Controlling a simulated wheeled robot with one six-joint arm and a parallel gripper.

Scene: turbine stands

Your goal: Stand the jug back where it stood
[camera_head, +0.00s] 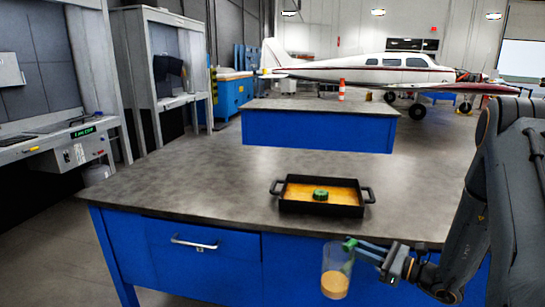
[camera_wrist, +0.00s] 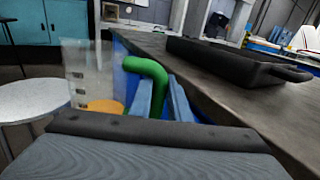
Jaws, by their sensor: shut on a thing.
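The jug (camera_head: 334,284) is a clear cylinder with an orange-yellow filling in its lower part and a green handle. My gripper (camera_head: 362,249) is shut on the green handle and holds the jug in front of the workbench's front edge, off the top. In the wrist view the green handle (camera_wrist: 150,72) is between the blue fingers, and the clear jug wall (camera_wrist: 85,65) shows to its left. The jug looks roughly upright. The lower part of the jug is hidden in the wrist view.
A black two-handled tray (camera_head: 320,207) with orange content and a green round piece (camera_head: 320,195) stands on the grey-topped blue workbench (camera_head: 190,190). The bench top left of the tray is clear. A round white surface (camera_wrist: 35,98) shows at left in the wrist view.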

